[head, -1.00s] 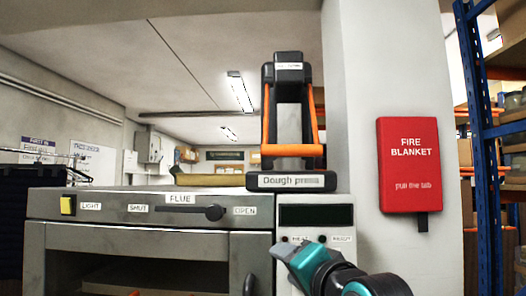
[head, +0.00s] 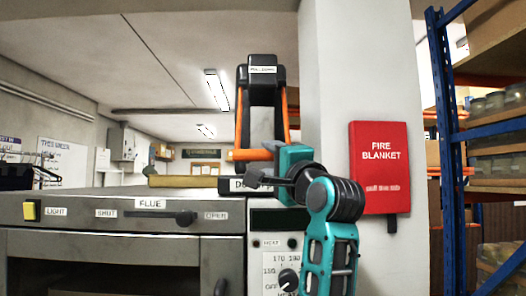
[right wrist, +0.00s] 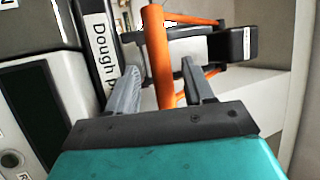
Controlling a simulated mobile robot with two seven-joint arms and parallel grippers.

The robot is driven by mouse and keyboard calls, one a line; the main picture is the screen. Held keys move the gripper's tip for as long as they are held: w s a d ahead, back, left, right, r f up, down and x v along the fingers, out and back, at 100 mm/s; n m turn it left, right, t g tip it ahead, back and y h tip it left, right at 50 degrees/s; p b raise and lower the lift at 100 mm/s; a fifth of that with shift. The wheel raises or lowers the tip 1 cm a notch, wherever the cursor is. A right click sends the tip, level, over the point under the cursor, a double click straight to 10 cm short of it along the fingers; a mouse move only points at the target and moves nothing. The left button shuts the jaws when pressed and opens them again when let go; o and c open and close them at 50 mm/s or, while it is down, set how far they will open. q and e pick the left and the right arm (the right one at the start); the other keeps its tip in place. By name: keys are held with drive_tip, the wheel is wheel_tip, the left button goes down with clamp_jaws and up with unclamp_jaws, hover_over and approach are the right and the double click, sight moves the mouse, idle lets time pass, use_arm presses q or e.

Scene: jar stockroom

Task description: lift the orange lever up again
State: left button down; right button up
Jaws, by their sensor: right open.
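The dough press (head: 262,75) is a black upright frame on top of the oven, its name label partly hidden by my right gripper. Its orange lever (head: 253,155) hangs down, with its crossbar low at the front of the press. My right gripper (head: 264,170) is open at the right end of the crossbar. In the right wrist view, the orange bar (right wrist: 158,45) runs between the two open fingers (right wrist: 160,75), with visible gaps beside it. My left gripper is in neither view.
The grey oven (head: 100,208) with a flue slider (head: 185,218) and yellow light switch (head: 31,210) stands below. A white pillar with a red fire blanket box (head: 379,165) is close on the right. Blue shelving (head: 446,150) stands beyond.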

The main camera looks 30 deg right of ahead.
sight(266, 157)
drive_tip(key=shift+p+x, duration=0.35)
drive_tip(key=shift+x, duration=1.8)
clamp_jaws()
